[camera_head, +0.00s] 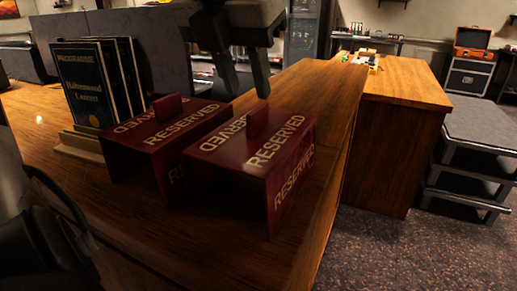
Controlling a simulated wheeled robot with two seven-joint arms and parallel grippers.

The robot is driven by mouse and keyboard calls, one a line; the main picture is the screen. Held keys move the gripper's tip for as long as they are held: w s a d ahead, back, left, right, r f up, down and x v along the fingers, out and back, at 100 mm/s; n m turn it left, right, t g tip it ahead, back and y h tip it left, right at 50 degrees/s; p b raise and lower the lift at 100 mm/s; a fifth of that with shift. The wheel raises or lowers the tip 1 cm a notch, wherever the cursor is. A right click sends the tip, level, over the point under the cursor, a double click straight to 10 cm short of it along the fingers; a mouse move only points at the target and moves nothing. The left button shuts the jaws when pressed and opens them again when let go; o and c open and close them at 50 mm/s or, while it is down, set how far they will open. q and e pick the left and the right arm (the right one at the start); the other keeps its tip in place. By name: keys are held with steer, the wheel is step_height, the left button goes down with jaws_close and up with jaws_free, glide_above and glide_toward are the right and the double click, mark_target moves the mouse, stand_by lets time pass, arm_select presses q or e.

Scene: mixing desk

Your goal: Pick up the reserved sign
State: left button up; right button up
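Two dark red tent-shaped signs lettered RESERVED stand side by side on the wooden desk top (200,240). The nearer reserved sign (285,160) is on the right, close to the desk's right edge. The other reserved sign (150,150) is just left of it and partly behind. Each has a small upright tab on top. My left gripper (245,84) hangs from the top of the view with its fingers down and apart. It is empty, and appears above and behind the right sign's tab. My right gripper is not in view.
A stand of dark programme booklets (84,88) is left of the signs. A dark panel (130,50) rises behind them. A lower wooden counter (400,85) lies to the right, with grey steps (480,125) beyond. The desk front is clear.

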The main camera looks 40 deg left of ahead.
mark_target(258, 107)
arm_select(q)
steer(key=shift+w+x, duration=0.15)
steer(key=shift+x, duration=1.4)
steer(key=shift+w+x, duration=0.1)
steer(key=shift+x, duration=1.5)
steer(key=shift+d+r, duration=0.1)
steer(key=shift+r, duration=0.05)
jaws_close()
